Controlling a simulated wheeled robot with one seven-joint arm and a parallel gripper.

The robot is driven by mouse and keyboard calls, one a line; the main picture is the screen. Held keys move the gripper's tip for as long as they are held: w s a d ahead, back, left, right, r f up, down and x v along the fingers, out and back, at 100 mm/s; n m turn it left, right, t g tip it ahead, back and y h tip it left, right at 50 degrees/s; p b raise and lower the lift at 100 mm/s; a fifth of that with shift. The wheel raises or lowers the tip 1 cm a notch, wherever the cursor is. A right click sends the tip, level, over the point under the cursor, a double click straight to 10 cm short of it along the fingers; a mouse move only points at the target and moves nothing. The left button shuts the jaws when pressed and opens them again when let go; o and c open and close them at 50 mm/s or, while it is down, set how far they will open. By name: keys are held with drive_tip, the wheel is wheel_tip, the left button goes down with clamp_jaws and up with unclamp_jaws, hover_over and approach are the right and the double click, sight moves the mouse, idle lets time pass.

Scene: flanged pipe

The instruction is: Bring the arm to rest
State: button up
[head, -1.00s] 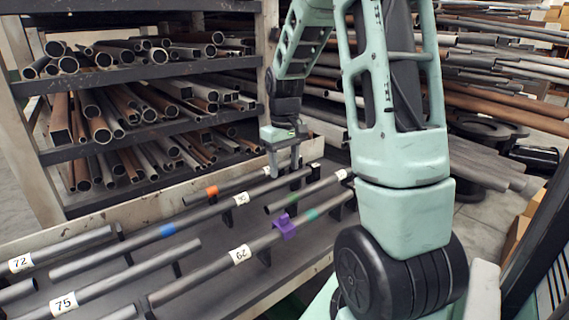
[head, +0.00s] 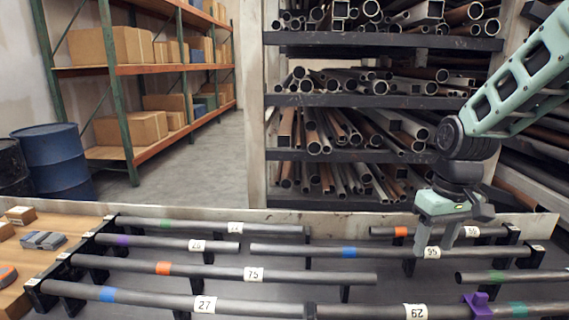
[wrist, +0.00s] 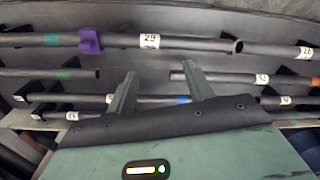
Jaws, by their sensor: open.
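My gripper (head: 434,245) hangs from my pale green arm over the right part of the pipe rack (head: 352,233) in the head view. Its fingers point down, spread apart. In the wrist view my gripper (wrist: 158,86) is open, with its two fingers wide apart and nothing held between them. Dark pipes lie behind the fingers in that view. One pipe with a blue band (head: 300,250) passes near the fingertips in the head view; I cannot tell the gap. A purple clamp (head: 478,304) sits around a pipe at the lower right, and also shows in the wrist view (wrist: 89,41).
Several numbered pipes rest in rows on dark supports. A tall rack of stacked pipes (head: 385,101) stands behind, near my arm. A wooden surface (head: 62,226) with small items is at left.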

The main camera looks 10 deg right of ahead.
drive_tip(key=s+a+n, duration=0.3)
drive_tip(key=s+a, duration=0.2)
drive_tip(key=a, duration=0.8)
drive_tip(key=s+a+f+n, duration=0.1)
drive_tip(key=s+a+n, duration=0.3)
drive_tip(key=s+a, duration=0.6)
drive_tip(key=s, duration=0.3)
drive_tip(key=shift+s+a, duration=0.15)
drive_tip(key=shift+s, duration=0.15)
